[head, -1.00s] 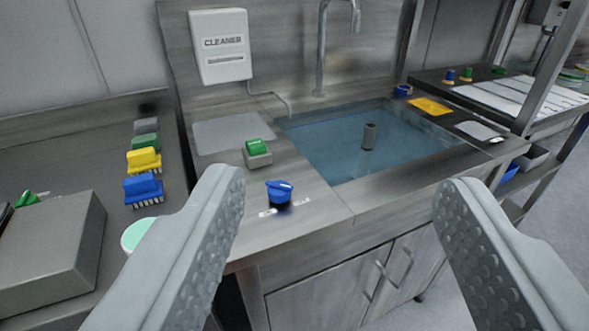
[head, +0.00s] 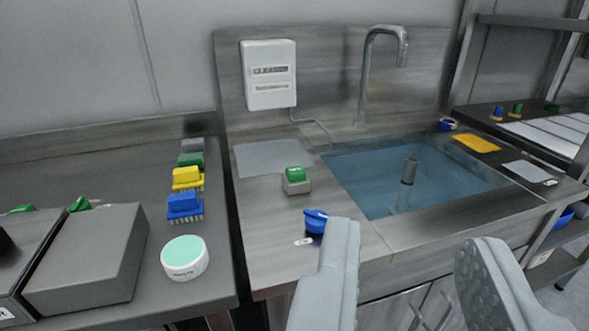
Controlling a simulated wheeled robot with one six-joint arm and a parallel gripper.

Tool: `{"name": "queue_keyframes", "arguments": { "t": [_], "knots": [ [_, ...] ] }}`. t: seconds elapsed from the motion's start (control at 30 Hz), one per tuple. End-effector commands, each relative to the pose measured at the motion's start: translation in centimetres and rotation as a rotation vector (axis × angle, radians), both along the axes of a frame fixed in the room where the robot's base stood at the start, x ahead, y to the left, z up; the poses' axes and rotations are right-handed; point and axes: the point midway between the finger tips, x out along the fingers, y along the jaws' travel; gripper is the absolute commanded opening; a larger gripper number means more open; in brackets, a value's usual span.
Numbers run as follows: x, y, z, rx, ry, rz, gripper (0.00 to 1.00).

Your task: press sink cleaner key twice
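The sink cleaner key looks to be the green rocker key (head: 295,174) on a small grey box on the steel counter, left of the basin. The white cleaner dispenser (head: 270,76) hangs on the splashback above, with a tube running down toward the sink (head: 405,180). A blue knob (head: 316,220) sits on the counter's front part, partly hidden by a finger. My gripper (head: 415,255) is open and empty, in the lower right in front of the sink. Its fingers are apart from the green key, which is farther back and to the left.
On the left counter stand blue (head: 185,206), yellow (head: 187,178) and green brushes, a round white tub with a mint top (head: 184,257) and a grey box (head: 88,258). A curved faucet (head: 372,65) rises behind the basin.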

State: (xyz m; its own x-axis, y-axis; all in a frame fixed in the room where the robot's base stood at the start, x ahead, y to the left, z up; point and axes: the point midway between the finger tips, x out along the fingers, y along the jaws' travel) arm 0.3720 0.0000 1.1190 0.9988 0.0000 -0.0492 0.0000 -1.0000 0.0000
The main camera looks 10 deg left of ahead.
Motion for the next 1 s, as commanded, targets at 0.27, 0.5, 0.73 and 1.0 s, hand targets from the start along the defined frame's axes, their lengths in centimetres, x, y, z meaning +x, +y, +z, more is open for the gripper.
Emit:
{"name": "queue_keyframes", "arguments": {
  "t": [0.27, 0.5, 0.73, 1.0],
  "knots": [
    [0.00, 0.00, 0.00, 0.000, 0.000, 0.000, 0.00],
    [0.00, 0.00, 0.00, 0.000, 0.000, 0.000, 0.00],
    [0.00, 0.00, 0.00, 0.000, 0.000, 0.000, 0.00],
    [0.00, 0.00, 0.00, 0.000, 0.000, 0.000, 0.00]
  ]
}}
